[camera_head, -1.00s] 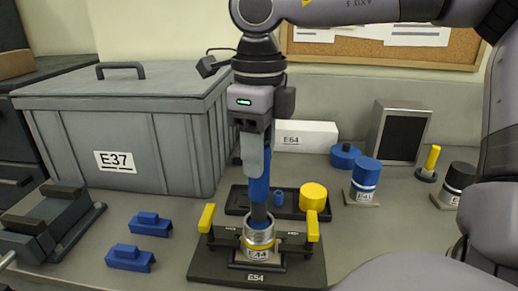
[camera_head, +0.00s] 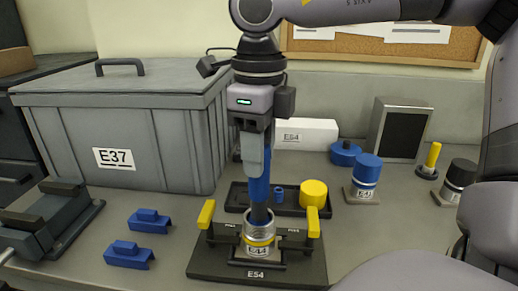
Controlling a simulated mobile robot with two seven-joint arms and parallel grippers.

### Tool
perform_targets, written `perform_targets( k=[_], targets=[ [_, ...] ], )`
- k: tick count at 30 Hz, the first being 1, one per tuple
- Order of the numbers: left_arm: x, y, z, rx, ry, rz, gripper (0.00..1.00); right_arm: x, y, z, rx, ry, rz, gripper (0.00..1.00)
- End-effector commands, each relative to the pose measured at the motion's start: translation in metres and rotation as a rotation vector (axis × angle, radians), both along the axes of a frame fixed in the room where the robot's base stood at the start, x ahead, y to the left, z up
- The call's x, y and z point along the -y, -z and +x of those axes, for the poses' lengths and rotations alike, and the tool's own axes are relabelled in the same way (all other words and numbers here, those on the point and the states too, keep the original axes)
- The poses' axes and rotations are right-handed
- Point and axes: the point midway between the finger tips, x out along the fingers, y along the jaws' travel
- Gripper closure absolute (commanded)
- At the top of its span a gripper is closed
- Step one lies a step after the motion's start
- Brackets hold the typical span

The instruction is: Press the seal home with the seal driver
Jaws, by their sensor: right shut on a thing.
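My right gripper (camera_head: 255,172) comes down from the top middle and is shut on the seal driver, a tool with a blue handle (camera_head: 259,189) and a dark lower shaft (camera_head: 260,214). The driver stands nearly upright over a metal ringed housing marked E44 (camera_head: 259,245). Its lower end sits in the housing's open top. The seal cannot be made out there. The housing stands on the dark turret plate marked E54 (camera_head: 215,266), between two yellow-ended clamp levers (camera_head: 206,214) (camera_head: 313,222). My left gripper is not in view.
Behind the plate is a dark tray (camera_head: 236,200) with a yellow cylinder (camera_head: 313,193) and a small blue part. A large grey bin E37 (camera_head: 150,150) stands left. Two blue blocks (camera_head: 149,221) (camera_head: 129,255) lie front left. A blue-topped E41 cylinder (camera_head: 366,172) stands right.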

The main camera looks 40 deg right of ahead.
Motion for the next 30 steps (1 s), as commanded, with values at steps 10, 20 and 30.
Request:
perform_targets(
  k=[10, 20, 30],
  targets=[
    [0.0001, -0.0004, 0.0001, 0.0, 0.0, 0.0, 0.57, -0.0002, -0.0007, 0.0001, 0.001, 0.0, -0.001, 0.99],
    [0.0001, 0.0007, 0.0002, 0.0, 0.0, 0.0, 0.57, -0.0002, 0.0004, 0.0001, 0.001, 0.0, -0.001, 0.99],
    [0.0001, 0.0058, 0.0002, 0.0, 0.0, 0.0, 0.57, -0.0001, 0.0056, 0.0001, 0.001, 0.0, -0.001, 0.99]
  ],
)
